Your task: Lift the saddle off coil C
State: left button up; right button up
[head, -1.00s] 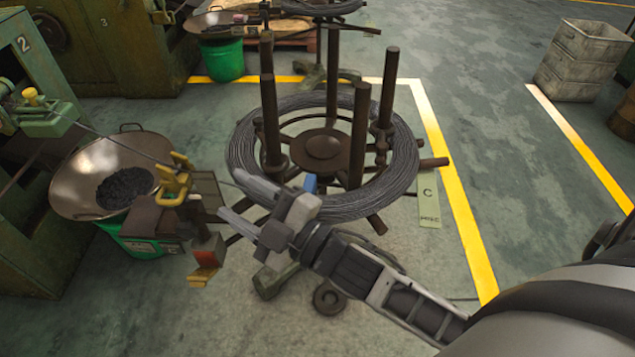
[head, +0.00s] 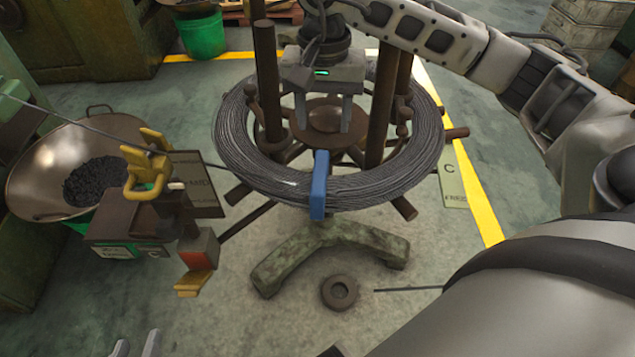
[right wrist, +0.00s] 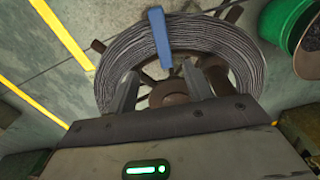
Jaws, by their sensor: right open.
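The saddle is a blue bar (head: 320,184) sitting upright across the near side of coil C (head: 395,178), a grey wire ring on a brown stand with upright posts. In the right wrist view the saddle (right wrist: 159,38) lies across the coil (right wrist: 213,45) beyond my fingertips. My right gripper (head: 323,122) is open and empty, pointing down over the stand's hub, behind the saddle and apart from it. Its spread fingers also show in the right wrist view (right wrist: 158,76). My left gripper (head: 136,345) shows only two spaced, empty fingertips at the bottom left edge.
A yellow clamp fixture (head: 145,170) with a wire through it stands left of the coil, by a wide pan (head: 35,175). Brown posts (head: 383,110) rise around my right gripper.

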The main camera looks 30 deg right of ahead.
send_over(320, 171)
jog(key=f, duration=0.7)
jog(key=shift+s+d+b, duration=0.1)
jog(key=shift+d+b, duration=0.1)
jog(key=shift+b, duration=0.1)
jog(key=shift+f, duration=0.6)
jog(key=f, duration=0.5)
jog(key=shift+a+f+b, duration=0.15)
jog(key=shift+a+b, duration=0.05)
jog(key=shift+b, duration=0.1)
pick_arm(q)
jog(key=shift+w+d+f, duration=0.1)
jog(key=shift+d+f, duration=0.05)
jog(key=shift+f, duration=0.45)
jog(key=shift+w+d+f, duration=0.1)
jog(key=shift+d+f, duration=0.05)
jog(key=shift+f, duration=0.45)
pick_arm(e)
grip_shut()
